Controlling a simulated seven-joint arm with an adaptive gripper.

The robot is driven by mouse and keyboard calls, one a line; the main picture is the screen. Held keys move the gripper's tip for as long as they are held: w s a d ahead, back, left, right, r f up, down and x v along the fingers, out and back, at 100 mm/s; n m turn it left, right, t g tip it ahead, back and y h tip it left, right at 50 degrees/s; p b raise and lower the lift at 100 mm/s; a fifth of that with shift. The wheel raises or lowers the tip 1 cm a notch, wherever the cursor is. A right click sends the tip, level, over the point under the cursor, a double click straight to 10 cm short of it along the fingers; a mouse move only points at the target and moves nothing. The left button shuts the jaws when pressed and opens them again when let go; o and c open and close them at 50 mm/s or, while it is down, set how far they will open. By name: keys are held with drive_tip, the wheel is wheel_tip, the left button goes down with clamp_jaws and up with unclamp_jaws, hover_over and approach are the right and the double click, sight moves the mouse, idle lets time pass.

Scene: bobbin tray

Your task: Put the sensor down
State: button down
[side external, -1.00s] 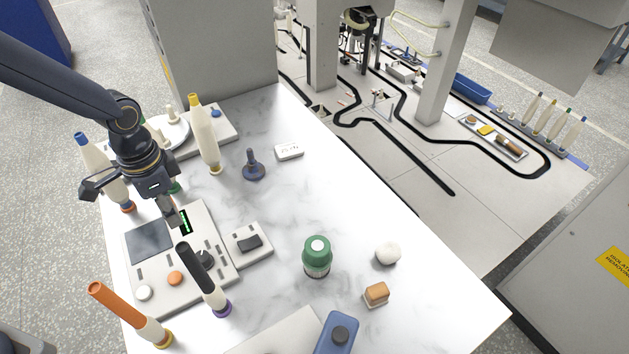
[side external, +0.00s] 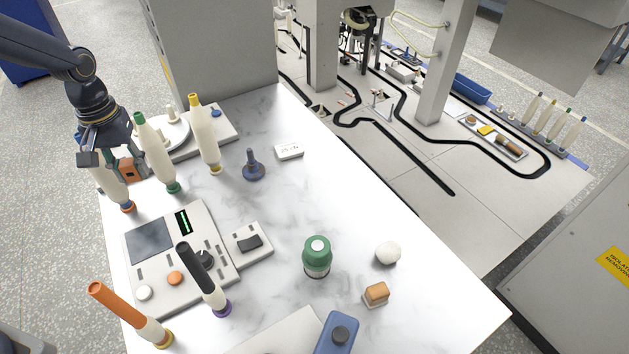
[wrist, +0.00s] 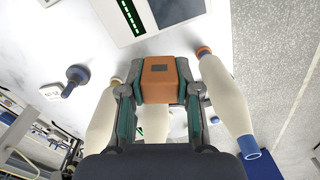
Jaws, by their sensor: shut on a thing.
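The sensor appears to be an orange block (side external: 128,171) with a small dark square on its face. My gripper (wrist: 160,88) is shut on it, with one finger on each side in the wrist view. The block is held above the table level. The fingers partly cover it in the side view.
A console (side external: 168,285) with a dark screen stands on the table's left side. A cream bobbin (side external: 205,135) and a round plate on a tray (side external: 222,122) are behind. A blue knobbed piece (side external: 253,170) stands nearby.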

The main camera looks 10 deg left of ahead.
drive_tip(key=w+d+n, duration=0.2)
drive_tip(key=d+n, duration=0.2)
drive_tip(key=d, duration=2.2)
drive_tip(key=w+d+f, duration=0.2)
drive_tip(key=w+f, duration=0.1)
drive_tip(key=w+d+f, duration=0.2)
drive_tip(key=w+f, duration=0.1)
drive_tip(key=w, duration=0.1)
drive_tip(key=w+d+f, duration=0.3)
drive_tip(key=w+f, duration=0.1)
drive_tip(key=shift+w, duration=0.25)
drive_tip(key=shift+w+d+f, duration=0.1)
drive_tip(key=shift+w+f, duration=0.05)
drive_tip(key=shift+f, duration=1.7)
drive_tip(key=shift+f, duration=0.25)
